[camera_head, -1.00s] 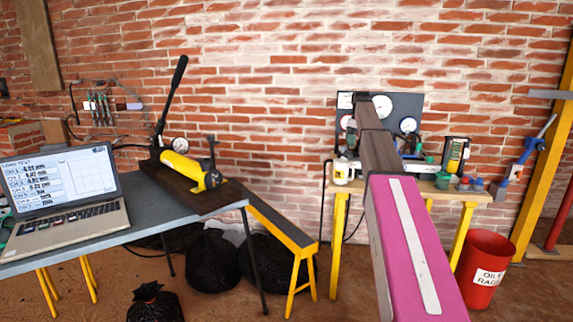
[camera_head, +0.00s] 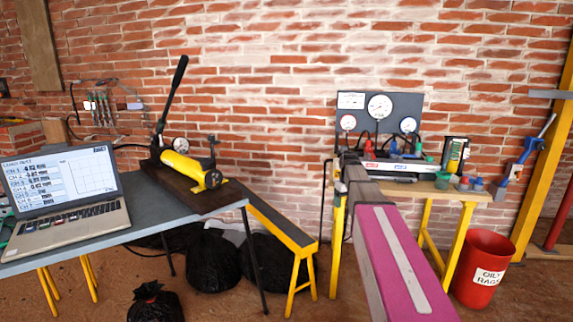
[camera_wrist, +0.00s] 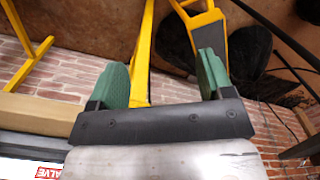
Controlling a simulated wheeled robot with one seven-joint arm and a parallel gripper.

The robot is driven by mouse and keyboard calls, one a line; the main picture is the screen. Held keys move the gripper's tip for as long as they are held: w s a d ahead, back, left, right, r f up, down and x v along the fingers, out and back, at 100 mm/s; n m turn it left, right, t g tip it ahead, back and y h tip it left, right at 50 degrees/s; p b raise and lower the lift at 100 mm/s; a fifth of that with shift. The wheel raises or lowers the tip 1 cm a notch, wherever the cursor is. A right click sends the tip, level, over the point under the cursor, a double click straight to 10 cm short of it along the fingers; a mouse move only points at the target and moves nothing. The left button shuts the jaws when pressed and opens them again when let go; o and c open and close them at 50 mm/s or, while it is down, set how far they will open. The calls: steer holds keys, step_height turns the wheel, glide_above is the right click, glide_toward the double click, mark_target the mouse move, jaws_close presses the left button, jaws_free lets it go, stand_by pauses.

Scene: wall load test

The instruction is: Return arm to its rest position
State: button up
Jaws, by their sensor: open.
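My arm shows in the head view as a pink link with a pale stripe (camera_head: 397,255) and a grey section beyond it, reaching away from me toward the right-hand bench. Its far end lies low in front of the bench's left part, and I cannot make out the gripper there. In the wrist view my gripper (camera_wrist: 164,78) has its two green fingers spread wide apart. Nothing is held between them; the floor and a yellow leg show behind the gap.
The wooden bench (camera_head: 456,192) carries a gauge panel (camera_head: 380,105) and small pots. A red bin (camera_head: 483,270) stands to its right. At left are a grey table (camera_head: 150,222) with a laptop (camera_head: 65,195) and a yellow pump (camera_head: 183,168). Black bags (camera_head: 210,262) lie between.

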steer(key=s+a+f+m, duration=0.2)
steer(key=s+a+f, duration=0.1)
steer(key=s+f, duration=0.6)
steer(key=s+a+f+m, duration=0.2)
steer(key=s+f, duration=0.7)
steer(key=s, duration=0.8)
steer(key=shift+s+a, duration=0.25)
steer(key=shift+a, duration=0.3)
steer(key=shift+a+f, duration=0.1)
stand_by(0.4)
